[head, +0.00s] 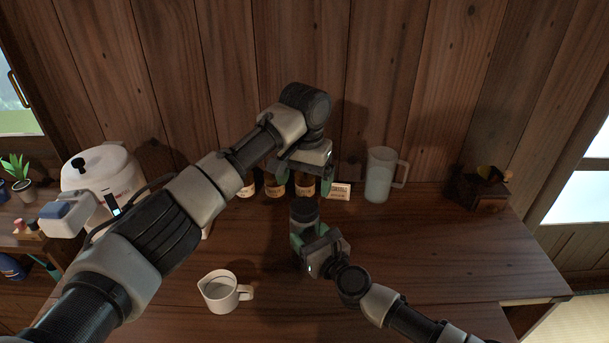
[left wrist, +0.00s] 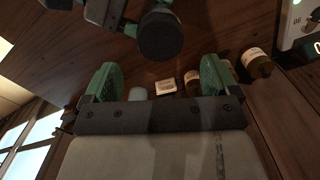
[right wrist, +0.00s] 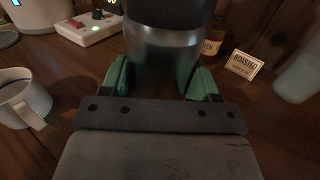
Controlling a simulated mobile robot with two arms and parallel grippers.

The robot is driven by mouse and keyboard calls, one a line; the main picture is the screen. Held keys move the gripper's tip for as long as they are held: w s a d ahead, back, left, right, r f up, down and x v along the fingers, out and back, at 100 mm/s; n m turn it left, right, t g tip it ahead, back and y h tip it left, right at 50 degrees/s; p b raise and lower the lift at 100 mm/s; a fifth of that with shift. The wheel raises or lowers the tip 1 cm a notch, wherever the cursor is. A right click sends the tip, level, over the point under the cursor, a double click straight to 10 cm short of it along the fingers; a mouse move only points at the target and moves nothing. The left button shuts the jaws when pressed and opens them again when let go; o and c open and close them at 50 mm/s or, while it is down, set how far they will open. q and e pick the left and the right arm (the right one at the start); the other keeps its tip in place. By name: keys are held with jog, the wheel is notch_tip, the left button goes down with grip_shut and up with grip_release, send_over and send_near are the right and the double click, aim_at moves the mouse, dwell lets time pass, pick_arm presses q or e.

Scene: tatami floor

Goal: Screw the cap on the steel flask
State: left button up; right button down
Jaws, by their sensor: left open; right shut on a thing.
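The steel flask (right wrist: 165,62) stands between the green fingers of my right gripper (right wrist: 162,78), which is shut on its body. A dark cap (head: 304,206) shows at the flask's top in the head view, and its round dark top faces the left wrist view (left wrist: 161,36). It sits on the flask; I cannot tell how tightly. My left gripper (head: 305,178) is open and empty, just above and behind the cap in the head view, fingers apart and pointing down. The flask's lower part is mostly hidden by my right gripper.
Brown bottles (head: 274,185) and a small label card (head: 340,191) stand near the wall. A clear jug (head: 379,180) and a wooden grinder (head: 478,190) are to the right. A white mug (head: 221,293) is front left, a white cooker (head: 104,178) far left. The counter's right side is clear.

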aim_at(304, 205)
pick_arm(q)
notch_tip(304, 205, down, 7)
jog(key=shift+f, duration=0.1)
dwell(0.3)
jog(key=c, duration=0.9)
jog(key=o, duration=1.1)
jog(key=shift+c, duration=0.2)
notch_tip(304, 205, up, 12)
